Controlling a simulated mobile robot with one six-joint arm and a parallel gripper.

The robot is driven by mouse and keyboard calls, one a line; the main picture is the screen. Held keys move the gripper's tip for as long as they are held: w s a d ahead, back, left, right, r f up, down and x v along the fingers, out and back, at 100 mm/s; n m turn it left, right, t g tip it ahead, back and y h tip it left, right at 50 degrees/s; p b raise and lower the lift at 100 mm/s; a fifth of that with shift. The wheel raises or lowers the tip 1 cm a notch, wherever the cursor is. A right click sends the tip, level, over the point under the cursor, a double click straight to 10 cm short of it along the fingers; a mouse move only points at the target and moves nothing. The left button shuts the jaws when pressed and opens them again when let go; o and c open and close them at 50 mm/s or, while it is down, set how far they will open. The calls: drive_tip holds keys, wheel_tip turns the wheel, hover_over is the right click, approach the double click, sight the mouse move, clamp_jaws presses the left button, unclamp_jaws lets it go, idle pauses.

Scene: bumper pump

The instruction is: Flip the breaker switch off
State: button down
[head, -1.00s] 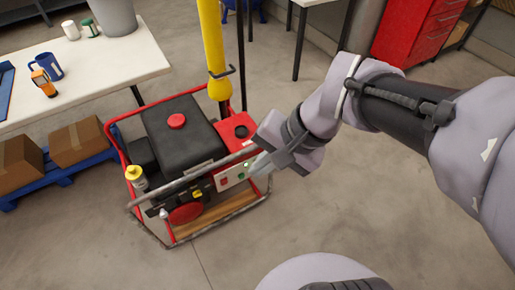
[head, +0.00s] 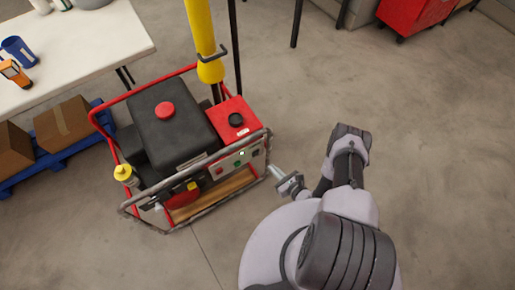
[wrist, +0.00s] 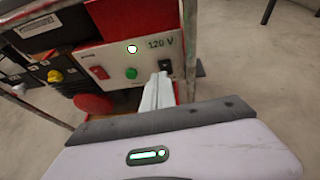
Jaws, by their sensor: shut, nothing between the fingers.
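The red-framed generator (head: 170,120) stands on the floor, with a pale control panel (head: 240,160) on its front. Contact cannot be told. In the head view my gripper (head: 272,168) is right of the panel.
A grey frame bar (head: 205,165) crosses the generator's front, and an upright post (wrist: 189,45) stands close right of the black switch. A yellow pipe (head: 203,40) rises behind the generator. A white table (head: 90,55) and boxes stand left.

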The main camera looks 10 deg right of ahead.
drive_tip(key=s+f+m+h, duration=0.1)
drive_tip(key=s+f, duration=0.1)
drive_tip(key=shift+s+f, duration=0.15)
drive_tip(key=shift+f, duration=0.25)
drive_tip(key=b, duration=0.4)
approach(255, 153)
wheel_tip(255, 153, down, 4)
drive_tip(key=w, duration=0.2)
drive_tip(key=shift+w+a+r, duration=0.15)
drive_tip(key=shift+w+a, duration=0.15)
drive_tip(key=shift+w, duration=0.3)
drive_tip(key=shift+w+a+r, duration=0.1)
drive_tip(key=shift+w+a, duration=0.25)
drive_tip(key=shift+w, duration=0.25)
drive_tip(key=shift+w+a+r+b, duration=0.2)
drive_tip(key=shift+w+b, duration=0.2)
drive_tip(key=shift+w, duration=0.2)
